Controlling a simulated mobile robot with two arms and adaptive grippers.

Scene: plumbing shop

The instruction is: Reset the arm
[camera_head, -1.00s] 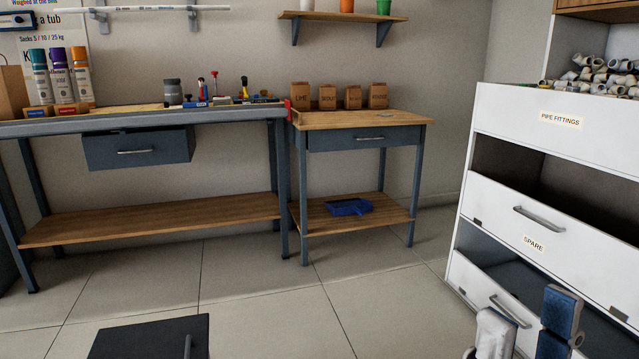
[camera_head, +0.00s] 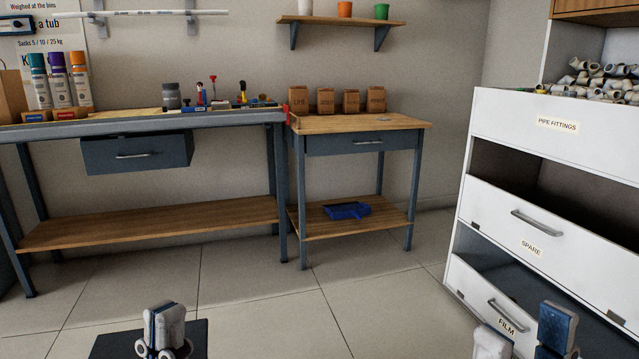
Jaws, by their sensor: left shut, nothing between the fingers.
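My left gripper (camera_head: 165,348) shows at the bottom edge of the head view, left of the middle, under a white and blue wrist. It appears shut and empty, and its lower part is cut off by the frame. It is in front of a dark flat-topped thing (camera_head: 105,346) on the floor. White and blue parts of my right arm show at the bottom right, in front of the white drawer cabinet (camera_head: 510,115). The fingers of my right gripper cannot be made out there.
A long workbench (camera_head: 225,118) and a small side table (camera_head: 400,124) stand at the wall. A blue tray (camera_head: 346,211) lies on the table's lower shelf. The cabinet's lower drawers (camera_head: 575,255) stand partly open near my right arm. The middle floor is clear.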

